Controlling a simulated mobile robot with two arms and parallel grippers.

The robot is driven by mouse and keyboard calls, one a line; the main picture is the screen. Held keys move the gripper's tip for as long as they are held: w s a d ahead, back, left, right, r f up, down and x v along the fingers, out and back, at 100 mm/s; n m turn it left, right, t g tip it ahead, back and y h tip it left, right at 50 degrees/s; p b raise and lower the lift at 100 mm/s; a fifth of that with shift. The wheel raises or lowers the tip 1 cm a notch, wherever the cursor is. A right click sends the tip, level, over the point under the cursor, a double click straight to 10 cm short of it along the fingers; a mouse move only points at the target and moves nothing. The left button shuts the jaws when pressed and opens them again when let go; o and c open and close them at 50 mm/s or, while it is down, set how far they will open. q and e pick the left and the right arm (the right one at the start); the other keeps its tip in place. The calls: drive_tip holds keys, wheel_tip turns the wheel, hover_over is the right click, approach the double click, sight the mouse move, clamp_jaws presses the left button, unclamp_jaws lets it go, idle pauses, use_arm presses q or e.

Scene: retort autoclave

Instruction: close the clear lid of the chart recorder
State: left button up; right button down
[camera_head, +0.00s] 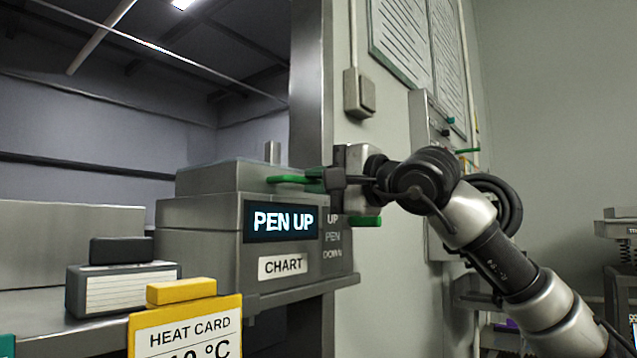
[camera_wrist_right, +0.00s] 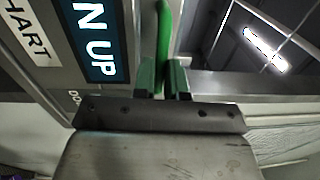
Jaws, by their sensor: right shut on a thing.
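The chart recorder (camera_head: 200,235) is a grey metal box with a lit "PEN UP" display and a "CHART" label. The display also shows in the right wrist view (camera_wrist_right: 98,45). A green handle (camera_head: 287,180) sticks out near the top of its front; in the right wrist view this green bar (camera_wrist_right: 164,35) runs between the fingertips. My right gripper (camera_head: 318,181) is shut on the green handle, at the recorder's upper right. The clear lid itself cannot be made out, so its angle is unclear. My left gripper is not in view.
A yellow-topped heat card (camera_head: 185,320) and a grey block with a lined label (camera_head: 122,290) stand left of the recorder. Wall switch box (camera_head: 360,92) and framed sheets (camera_head: 405,40) are behind my right arm.

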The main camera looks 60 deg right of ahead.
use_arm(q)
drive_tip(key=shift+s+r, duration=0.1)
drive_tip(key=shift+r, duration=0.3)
use_arm(e)
drive_tip(key=shift+w+a+f, duration=0.1)
drive_tip(key=shift+w+f, duration=0.05)
drive_tip(key=shift+f, duration=0.3)
drive_tip(key=shift+w+f, duration=0.1)
drive_tip(key=shift+f, duration=0.1)
drive_tip(key=c, duration=1.2)
unclamp_jaws()
drive_tip(key=shift+s+r, duration=0.1)
drive_tip(key=shift+s, duration=0.1)
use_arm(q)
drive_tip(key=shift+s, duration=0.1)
use_arm(e)
drive_tip(key=shift+o, duration=0.2)
drive_tip(key=shift+r, duration=0.1)
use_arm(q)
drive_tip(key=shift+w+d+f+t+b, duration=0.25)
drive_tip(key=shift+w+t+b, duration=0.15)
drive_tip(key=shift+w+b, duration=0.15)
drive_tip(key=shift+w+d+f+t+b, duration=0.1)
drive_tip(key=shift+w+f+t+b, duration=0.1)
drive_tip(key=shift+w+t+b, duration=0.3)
use_arm(e)
drive_tip(key=s+a, duration=0.1)
drive_tip(key=s, duration=0.9)
drive_tip(key=shift+s+f, duration=0.35)
